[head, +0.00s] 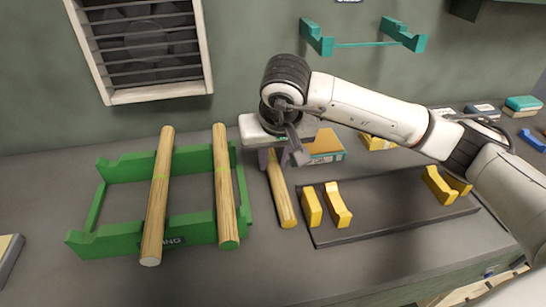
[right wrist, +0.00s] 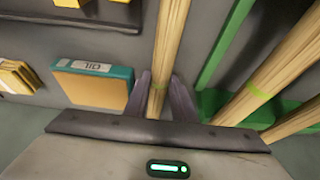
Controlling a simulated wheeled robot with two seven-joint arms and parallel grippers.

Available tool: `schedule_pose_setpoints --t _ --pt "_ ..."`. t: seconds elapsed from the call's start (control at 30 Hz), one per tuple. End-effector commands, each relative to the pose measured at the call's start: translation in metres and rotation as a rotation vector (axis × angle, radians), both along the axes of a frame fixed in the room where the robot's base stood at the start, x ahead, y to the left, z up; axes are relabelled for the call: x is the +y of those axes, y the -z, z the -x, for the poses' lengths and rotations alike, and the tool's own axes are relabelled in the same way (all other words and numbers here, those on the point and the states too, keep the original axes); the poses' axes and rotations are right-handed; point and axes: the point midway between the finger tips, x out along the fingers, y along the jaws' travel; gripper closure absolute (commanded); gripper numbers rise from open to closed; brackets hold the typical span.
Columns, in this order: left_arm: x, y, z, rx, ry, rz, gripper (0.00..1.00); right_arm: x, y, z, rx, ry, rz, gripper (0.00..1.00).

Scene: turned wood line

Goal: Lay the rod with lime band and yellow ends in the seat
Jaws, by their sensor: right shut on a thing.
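The rod with yellow end (head: 283,202) lies lengthwise between the green rack and the dark board; its far part is hidden under my right gripper (head: 281,158). The right gripper is shut on this rod, pointing down. In the right wrist view the rod (right wrist: 167,45) passes between the fingers, with a lime band at the grip. I cannot tell whether it touches the bench. The dark board (head: 385,217) to the right carries yellow notched blocks (head: 338,205) in two pairs, with an empty gap between; this looks like the seat. My left gripper is not in view.
A green rack (head: 118,240) at left holds two more rods, one with a pale end (head: 156,205) and one with a green end (head: 225,190). A teal-and-orange box (head: 326,145) stands behind the board. A teal bracket (head: 318,38) is on the wall.

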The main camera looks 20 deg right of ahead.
Motion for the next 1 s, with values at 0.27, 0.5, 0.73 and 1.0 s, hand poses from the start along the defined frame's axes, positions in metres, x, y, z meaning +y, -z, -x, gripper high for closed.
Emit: schedule_pose_setpoints --t 0.27,0.5,0.73,1.0 --pt "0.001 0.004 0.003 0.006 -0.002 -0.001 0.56 0.0 0.002 -0.001 -0.003 0.0 -0.001 1.0" --pt "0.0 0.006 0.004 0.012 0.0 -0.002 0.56 0.0 0.003 0.0 -0.002 0.001 -0.001 0.58" --pt "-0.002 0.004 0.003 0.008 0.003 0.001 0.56 0.0 0.003 0.0 -0.002 0.0 0.0 0.58" --pt "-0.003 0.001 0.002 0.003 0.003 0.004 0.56 0.002 -0.023 0.007 -0.007 -0.001 -0.001 0.58"
